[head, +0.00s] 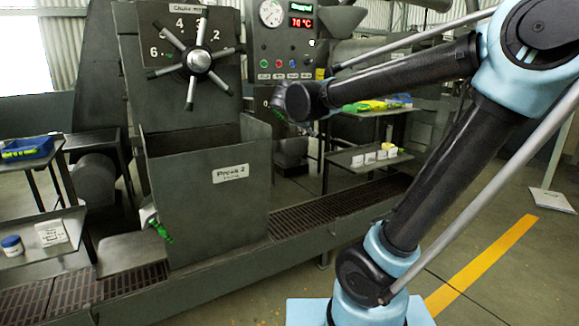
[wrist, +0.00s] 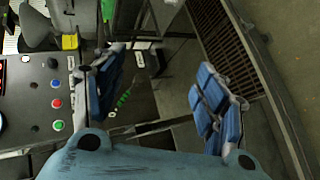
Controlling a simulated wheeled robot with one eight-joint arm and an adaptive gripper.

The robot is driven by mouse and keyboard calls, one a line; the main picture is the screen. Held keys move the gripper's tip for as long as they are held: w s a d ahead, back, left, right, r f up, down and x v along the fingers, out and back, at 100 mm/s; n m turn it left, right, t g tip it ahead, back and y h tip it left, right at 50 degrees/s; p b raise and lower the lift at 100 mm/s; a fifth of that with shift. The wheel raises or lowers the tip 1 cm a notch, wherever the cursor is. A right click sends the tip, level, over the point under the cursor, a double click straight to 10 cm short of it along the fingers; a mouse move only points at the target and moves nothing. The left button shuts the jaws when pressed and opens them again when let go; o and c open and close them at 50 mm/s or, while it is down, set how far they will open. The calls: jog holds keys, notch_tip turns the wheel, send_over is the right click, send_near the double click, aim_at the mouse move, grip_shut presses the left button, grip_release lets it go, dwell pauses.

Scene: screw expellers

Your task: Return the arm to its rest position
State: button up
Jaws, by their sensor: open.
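My arm stands at the right of the head view, its black and light-blue links bent at a high elbow and reaching left toward the press. My gripper shows in the wrist view (wrist: 160,105), its two blue-padded fingers wide apart with nothing between them. In the head view the gripper is mostly hidden behind the dark wrist end of the arm, in front of the control panel (head: 280,45).
A press (head: 205,195) labelled Press 2 has a spoked choke wheel (head: 200,61). A floor grating (head: 330,215) runs along its front. A shelf cart (head: 357,157) with small boxes stands behind my arm. A left cart holds a blue tray (head: 28,149) and a jar (head: 12,245).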

jog(key=s+d+f+m+g, duration=0.6)
jog(key=s+d+f+m, duration=0.1)
jog(key=s+d+f, duration=0.7)
jog(key=s+a+f+m+g+y, duration=0.2)
jog(key=s+f+m+y, duration=0.3)
jog(key=s+f, duration=0.9)
jog(key=shift+s+a+g, duration=0.4)
jog(key=shift+s+g, duration=0.4)
jog(key=shift+g, duration=0.1)
jog(key=shift+w+f, duration=0.25)
jog(key=shift+w, duration=0.2)
